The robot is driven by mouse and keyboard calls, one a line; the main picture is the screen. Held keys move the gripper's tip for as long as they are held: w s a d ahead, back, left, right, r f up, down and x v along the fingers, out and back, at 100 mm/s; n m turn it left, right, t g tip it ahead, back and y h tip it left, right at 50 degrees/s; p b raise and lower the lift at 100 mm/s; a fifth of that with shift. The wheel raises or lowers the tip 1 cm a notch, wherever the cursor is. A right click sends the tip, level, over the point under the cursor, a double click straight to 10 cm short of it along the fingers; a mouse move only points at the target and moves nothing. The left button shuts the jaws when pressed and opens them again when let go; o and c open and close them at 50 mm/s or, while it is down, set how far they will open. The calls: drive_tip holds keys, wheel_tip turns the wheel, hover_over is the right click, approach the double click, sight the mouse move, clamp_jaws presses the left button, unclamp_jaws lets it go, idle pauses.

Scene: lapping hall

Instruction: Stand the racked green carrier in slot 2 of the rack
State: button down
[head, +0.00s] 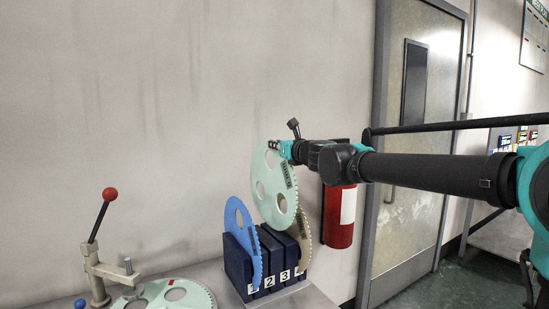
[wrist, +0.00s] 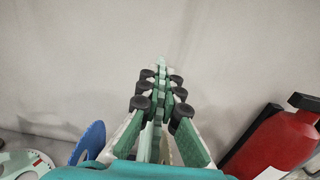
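The pale green carrier (head: 273,183), a toothed disc with holes and a dark label, is held upright above the dark blue rack (head: 238,265). My gripper (head: 277,150) is shut on its upper edge. In the wrist view my gripper (wrist: 158,100) has its fingers closed on the thin disc, seen edge-on. The rack's slots are numbered at the front, with the 2 (head: 268,282) left of the 3. The disc's lower edge hangs over the rack's middle and back; I cannot tell which slot it lines up with.
A blue carrier (head: 253,250) stands at the rack's left side, by the 1. A tan carrier (head: 304,238) stands at its right. A red-knobbed lever (head: 110,194) and a pale green disc (head: 190,297) are at left. A red extinguisher (head: 339,228) hangs at right, near the wall.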

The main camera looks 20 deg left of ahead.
drive_tip(key=s+a+r, duration=0.4)
drive_tip(key=shift+s+r, duration=0.3)
drive_tip(key=shift+s, duration=0.05)
